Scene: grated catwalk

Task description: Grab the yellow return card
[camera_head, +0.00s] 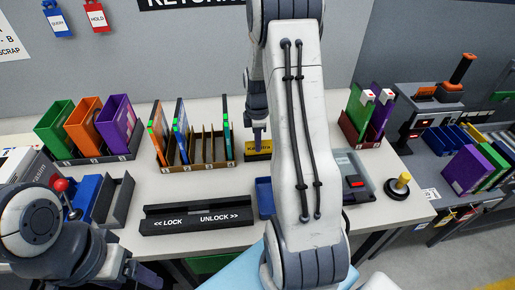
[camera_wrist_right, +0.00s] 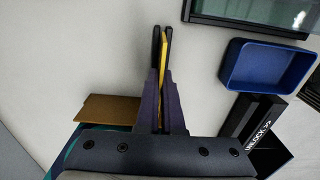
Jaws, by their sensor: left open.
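The yellow return card (camera_wrist_right: 163,62) shows edge-on as a thin yellow strip between the fingers of my right gripper (camera_wrist_right: 162,40) in the right wrist view. The fingers look closed on it from both sides. In the head view, my right gripper (camera_head: 257,136) points down at the back of the table, just above a yellow piece with a dark front (camera_head: 258,150). I cannot tell whether this piece is the card or its holder. My left gripper (camera_head: 147,275) is at the lower left, open, partly cut off and away from the card.
A wooden rack (camera_head: 197,166) with upright cases stands left of the right gripper. In front are a black LOCK/UNLOCK tray (camera_head: 196,219) and a small blue tray (camera_head: 264,190), also in the wrist view (camera_wrist_right: 268,65). A grey device (camera_head: 342,170) lies right of my forearm.

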